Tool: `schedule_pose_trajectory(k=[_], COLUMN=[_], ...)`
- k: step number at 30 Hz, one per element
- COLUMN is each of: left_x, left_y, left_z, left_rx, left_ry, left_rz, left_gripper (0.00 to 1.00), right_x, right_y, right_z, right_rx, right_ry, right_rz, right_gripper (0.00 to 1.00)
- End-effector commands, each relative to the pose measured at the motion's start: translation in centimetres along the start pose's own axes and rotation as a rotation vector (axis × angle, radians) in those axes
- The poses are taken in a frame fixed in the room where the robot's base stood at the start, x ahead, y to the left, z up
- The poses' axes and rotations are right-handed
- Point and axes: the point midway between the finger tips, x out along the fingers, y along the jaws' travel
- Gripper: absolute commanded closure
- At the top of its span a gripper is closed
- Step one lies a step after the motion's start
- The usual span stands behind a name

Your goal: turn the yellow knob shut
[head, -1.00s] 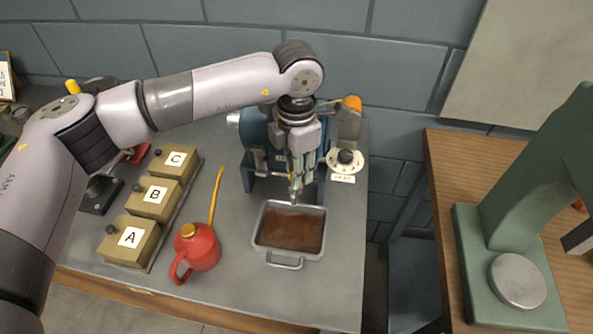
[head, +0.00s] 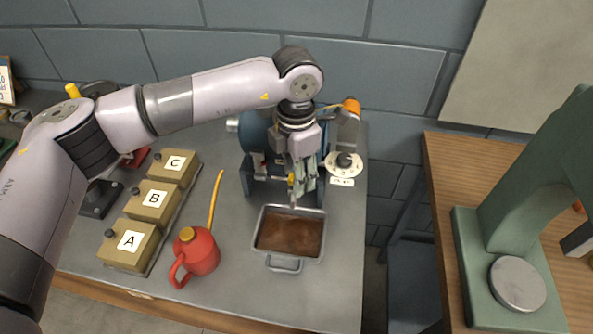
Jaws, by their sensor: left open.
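The blue casing machine (head: 256,133) stands at the back of the grey bench, mostly hidden behind my left arm and gripper. A small yellow piece, which looks like the yellow knob (head: 291,178), shows at the left edge of my left gripper's fingers. My left gripper (head: 300,192) points down in front of the casing and is open. Its fingers are close to the yellow piece; I cannot tell whether they touch it or stand around it. My right gripper is not in view.
A metal pan (head: 322,243) of brown liquid sits below the gripper. A red oil can (head: 202,254) and boxes A (head: 128,244), B (head: 153,200) and C (head: 176,167) are to the left. A dial (head: 345,166) is right of the casing. A green stand (head: 470,270) is on the wooden table.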

Motion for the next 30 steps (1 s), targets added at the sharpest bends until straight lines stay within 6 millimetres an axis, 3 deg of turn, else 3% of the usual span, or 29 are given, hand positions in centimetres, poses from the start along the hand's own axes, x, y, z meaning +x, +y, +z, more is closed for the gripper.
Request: schedule_pose_trajectory(k=[8, 21, 30], left_x=[-0.6, -6.8, -8.2], left_y=[0.4, 0.1, -0.1], left_z=[0.0, 0.1, 0.0], left_rx=[-0.007, -0.004, -0.001], left_ry=[-0.004, -0.006, -0.002], left_rz=[0.008, 0.007, 0.003], left_gripper=[0.54, 0.54, 0.54], right_x=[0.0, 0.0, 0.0], right_y=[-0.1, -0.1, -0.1], right_z=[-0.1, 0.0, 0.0], right_rx=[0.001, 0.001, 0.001], right_ry=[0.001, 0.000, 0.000], right_rz=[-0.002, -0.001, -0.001], right_gripper=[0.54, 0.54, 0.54])
